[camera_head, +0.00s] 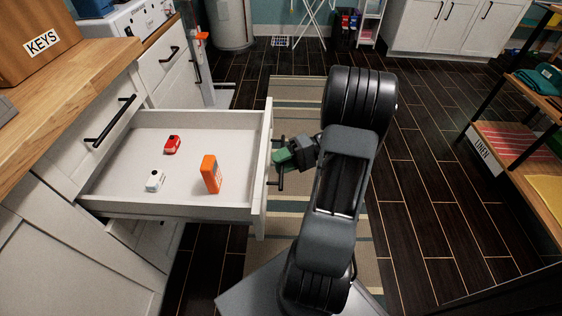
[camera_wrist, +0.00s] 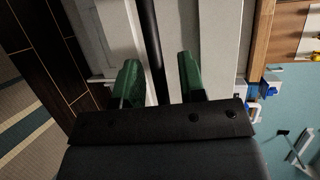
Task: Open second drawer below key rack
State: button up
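A white drawer (camera_head: 262,165) stands pulled far out from the cabinet, below a shut drawer with a black handle (camera_head: 110,122). A wooden box labelled KEYS (camera_head: 40,40) stands on the counter above. My gripper (camera_head: 283,157), with green fingers, is at the open drawer's black front handle (camera_head: 281,178). In the wrist view the handle bar (camera_wrist: 152,45) runs between my two fingers (camera_wrist: 160,78). The fingers stand apart, with a visible gap between the bar and the right finger. In the head view the fingers partly hide the handle.
The open drawer holds a red item (camera_head: 172,145), a white item (camera_head: 155,180) and an orange device (camera_head: 210,174). A striped rug (camera_head: 385,265) lies on the dark floor. A shelf labelled LINEN (camera_head: 483,150) stands at the right. The floor between is clear.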

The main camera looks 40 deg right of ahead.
jog(key=shift+d, duration=0.1)
jog(key=p+v, duration=0.3)
jog(key=v, duration=1)
jog(key=shift+d, duration=0.35)
jog(key=shift+s+r, duration=0.1)
